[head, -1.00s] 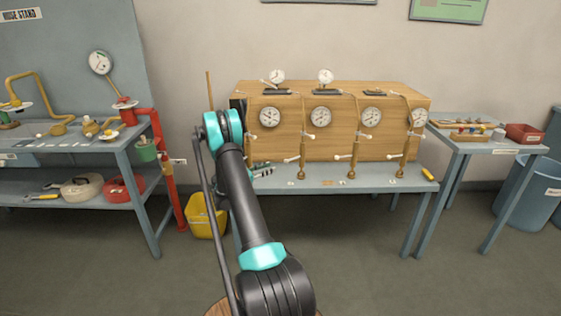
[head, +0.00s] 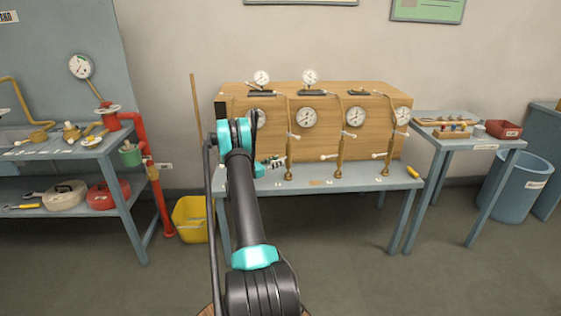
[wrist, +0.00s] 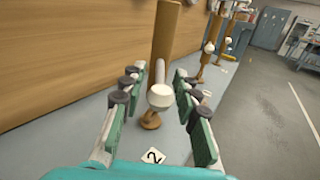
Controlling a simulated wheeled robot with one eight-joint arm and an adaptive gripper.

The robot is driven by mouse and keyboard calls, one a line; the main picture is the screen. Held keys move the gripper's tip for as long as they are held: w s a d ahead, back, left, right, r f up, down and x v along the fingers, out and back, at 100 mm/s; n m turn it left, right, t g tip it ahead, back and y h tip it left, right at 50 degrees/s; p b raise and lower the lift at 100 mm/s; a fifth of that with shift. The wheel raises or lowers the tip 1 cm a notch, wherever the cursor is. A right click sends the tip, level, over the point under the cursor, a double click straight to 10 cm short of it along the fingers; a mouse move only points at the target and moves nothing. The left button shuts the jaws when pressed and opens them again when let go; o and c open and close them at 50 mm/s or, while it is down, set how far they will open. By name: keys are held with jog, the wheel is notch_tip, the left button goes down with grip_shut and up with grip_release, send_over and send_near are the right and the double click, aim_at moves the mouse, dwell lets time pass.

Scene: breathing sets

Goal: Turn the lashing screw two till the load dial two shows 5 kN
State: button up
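Lashing screw two (head: 289,160) is an upright brass-coloured post at the front of the wooden crate. In the wrist view its white bar handle with a round end (wrist: 160,96) points towards me, and a card marked 2 (wrist: 152,156) lies before it. My gripper (wrist: 157,80) is open, with one finger on each side of the handle and gaps visible on both sides. In the head view my gripper (head: 273,163) is just left of the screw. The white dial (head: 307,117) beside this screw appears to be load dial two; its reading is too small to tell.
The wooden crate (head: 240,97) stands on a grey bench (head: 330,183). More screws (head: 339,160) and dials (head: 352,117) line its front to the right. A yellow bucket (head: 190,221) is on the floor at left. The floor before the bench is clear.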

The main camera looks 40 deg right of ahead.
jog(key=shift+d, duration=1.35)
grip_shut()
